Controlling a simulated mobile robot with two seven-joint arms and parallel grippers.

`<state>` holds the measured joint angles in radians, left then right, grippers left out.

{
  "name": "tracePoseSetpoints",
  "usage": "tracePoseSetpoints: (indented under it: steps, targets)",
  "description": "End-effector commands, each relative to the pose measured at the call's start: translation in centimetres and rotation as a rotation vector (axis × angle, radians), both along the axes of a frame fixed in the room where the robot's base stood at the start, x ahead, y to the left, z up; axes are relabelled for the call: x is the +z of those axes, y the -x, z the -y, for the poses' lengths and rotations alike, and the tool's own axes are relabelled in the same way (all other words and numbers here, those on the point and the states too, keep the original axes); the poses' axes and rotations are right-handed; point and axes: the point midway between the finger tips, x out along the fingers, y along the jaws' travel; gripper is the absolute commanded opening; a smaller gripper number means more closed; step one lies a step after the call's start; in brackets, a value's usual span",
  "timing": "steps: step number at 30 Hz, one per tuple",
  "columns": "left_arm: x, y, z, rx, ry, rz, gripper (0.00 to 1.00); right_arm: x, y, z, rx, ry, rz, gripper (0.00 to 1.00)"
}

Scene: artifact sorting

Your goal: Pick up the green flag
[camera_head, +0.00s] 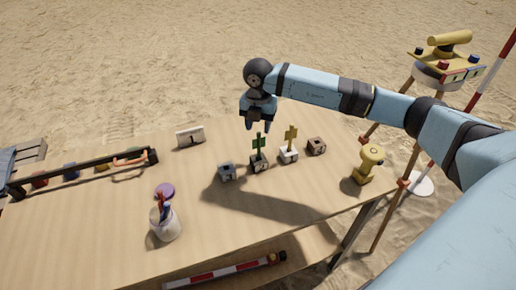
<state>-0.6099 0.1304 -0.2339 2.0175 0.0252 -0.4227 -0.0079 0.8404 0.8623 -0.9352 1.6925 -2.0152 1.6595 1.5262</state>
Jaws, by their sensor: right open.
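The green flag (257,141) stands upright in a small dark-and-white block holder (258,163) on the wooden table. My right gripper (257,122) hangs fingers down just behind and above the flag in the picture, open and empty. Its arm reaches in from the right. I cannot tell the exact gap between the fingertips and the flag. My left gripper is not in view.
A yellow flag (291,136) in a white block stands close right of the green flag. A brown block (317,146), a blue-grey block (227,172), a yellow instrument (366,165), a white cup (165,226) and a number card (190,136) are around.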

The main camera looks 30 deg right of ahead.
Motion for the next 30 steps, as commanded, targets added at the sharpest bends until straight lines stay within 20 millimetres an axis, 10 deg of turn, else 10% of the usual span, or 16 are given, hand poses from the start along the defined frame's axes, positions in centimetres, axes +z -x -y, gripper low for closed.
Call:
tracePoseSetpoints:
  steps: [26, 30]
  targets:
    - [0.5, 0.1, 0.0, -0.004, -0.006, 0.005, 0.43, -7.0, 0.0, 0.2, 0.002, -0.003, 0.001, 0.45]
    - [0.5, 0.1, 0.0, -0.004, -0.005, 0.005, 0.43, -7.0, 0.0, 0.2, 0.002, -0.003, 0.000, 0.13]
